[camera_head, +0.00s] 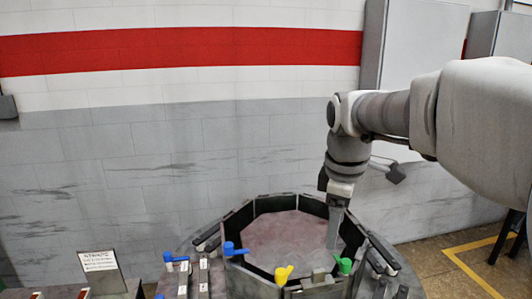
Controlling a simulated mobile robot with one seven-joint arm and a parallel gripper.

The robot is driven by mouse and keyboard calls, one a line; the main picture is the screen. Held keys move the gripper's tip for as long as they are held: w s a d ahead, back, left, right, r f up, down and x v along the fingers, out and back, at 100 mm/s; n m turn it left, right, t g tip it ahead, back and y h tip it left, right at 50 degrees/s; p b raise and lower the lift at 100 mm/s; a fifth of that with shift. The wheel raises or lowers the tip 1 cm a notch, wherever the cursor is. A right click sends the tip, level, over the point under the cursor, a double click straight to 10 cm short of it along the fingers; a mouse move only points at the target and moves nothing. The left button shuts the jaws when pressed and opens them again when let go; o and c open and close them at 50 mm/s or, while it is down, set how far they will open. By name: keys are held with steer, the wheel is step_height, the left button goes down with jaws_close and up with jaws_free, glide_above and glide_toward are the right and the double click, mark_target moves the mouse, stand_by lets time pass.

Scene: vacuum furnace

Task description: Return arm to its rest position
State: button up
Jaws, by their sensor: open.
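My arm reaches in from the right edge, bends over the furnace and points down. My gripper (334,228) is open, with its fingers hanging over the inside of the octagonal furnace chamber (262,206), near the right wall. No object shows between the fingers. The gap between them is hard to make out at this size. The chamber has dark upright wall panels and a dull reddish-grey floor. How far the fingertips are above that floor cannot be told.
Another blue handle (176,258) is at the left. A sign (98,261) stands at lower left. Grey cabinets (420,40) are on the wall.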

steer(key=s+f+m+t, duration=0.1)
steer(key=s+m+t, duration=0.1)
steer(key=s+m, duration=0.4)
steer(key=s+f+m+t, duration=0.1)
steer(key=s+f+m, duration=0.1)
steer(key=s+m, duration=0.5)
steer(key=s, duration=0.4)
steer(key=shift+s+f+t, duration=0.25)
steer(key=shift+s+t, duration=0.15)
steer(key=shift+d, duration=0.1)
stand_by(0.6)
